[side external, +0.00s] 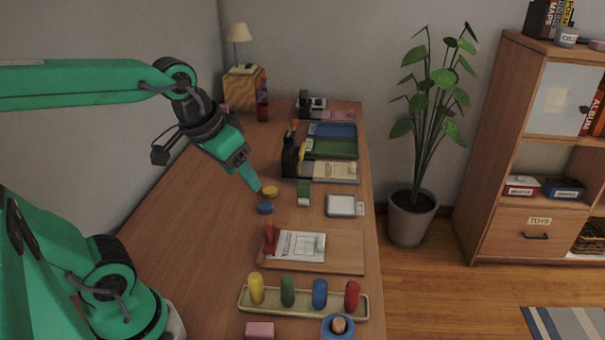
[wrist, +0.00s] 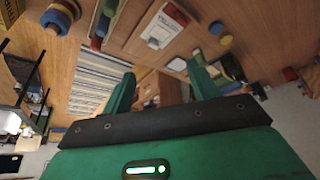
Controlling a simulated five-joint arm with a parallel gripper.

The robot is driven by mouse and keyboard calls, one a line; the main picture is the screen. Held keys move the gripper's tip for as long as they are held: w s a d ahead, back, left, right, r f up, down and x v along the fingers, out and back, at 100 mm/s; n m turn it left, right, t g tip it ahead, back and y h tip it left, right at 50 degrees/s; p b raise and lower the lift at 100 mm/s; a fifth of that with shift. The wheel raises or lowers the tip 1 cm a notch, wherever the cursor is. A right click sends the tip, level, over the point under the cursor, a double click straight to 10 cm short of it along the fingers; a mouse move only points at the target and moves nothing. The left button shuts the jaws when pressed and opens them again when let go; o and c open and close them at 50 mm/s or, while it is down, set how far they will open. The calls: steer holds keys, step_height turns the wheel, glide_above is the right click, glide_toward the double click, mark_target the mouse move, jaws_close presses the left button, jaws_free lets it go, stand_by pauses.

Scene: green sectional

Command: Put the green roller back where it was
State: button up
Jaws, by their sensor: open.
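The green roller (side external: 288,291) stands upright in a pale long tray (side external: 303,309). It is between the yellow roller (side external: 257,289) and the blue roller (side external: 320,294); the red roller (side external: 352,297) is at the right end. My gripper (side external: 254,186) is above the table, farther back than the tray, close to a yellow disc and a blue disc. The jaws look apart and empty in the wrist view (wrist: 163,67). The tray end with rollers shows at the top left there, partly cut off.
The yellow disc (side external: 270,192) and blue disc (side external: 265,208) lie below my gripper. A board with a white card (side external: 299,246) and a red item lies between them and the tray. A blue round holder (side external: 338,328) and pink block (side external: 260,330) are in front. The table's left middle is clear.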

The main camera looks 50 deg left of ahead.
steer(key=shift+m+t, duration=0.3)
steer(key=shift+m, duration=0.2)
steer(key=shift+s+d+f, duration=0.15)
steer(key=shift+s+f, duration=0.15)
steer(key=shift+s, duration=0.3)
steer(key=shift+s+d+f, duration=0.15)
steer(key=shift+s+f, duration=0.15)
steer(key=shift+s, duration=0.25)
steer(key=shift+s+d+f, duration=0.15)
steer(key=shift+s+f, duration=0.15)
steer(key=shift+s, duration=0.3)
